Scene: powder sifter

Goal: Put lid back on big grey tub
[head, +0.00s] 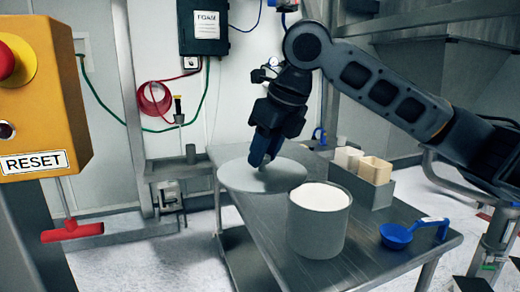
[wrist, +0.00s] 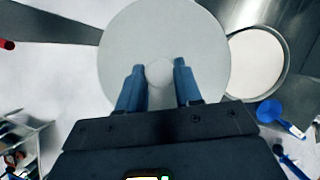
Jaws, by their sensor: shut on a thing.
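The big grey tub (head: 318,232) stands upright and uncovered on the metal table, with white powder (head: 320,197) near its brim. In the wrist view the tub's open top (wrist: 256,62) is at the right. The round grey lid (head: 240,176) is held about level, left of and behind the tub in the head view. My gripper (head: 262,162) is shut on the lid's centre knob. In the wrist view its blue fingers (wrist: 158,82) flank the knob, with the lid (wrist: 125,45) spread beyond them.
A blue scoop (head: 397,235) lies on the metal table (head: 355,262) right of the tub. A grey bin with cream containers (head: 375,170) stands behind it. A yellow box with a RESET label (head: 45,110) and a red handle (head: 72,231) are at the left.

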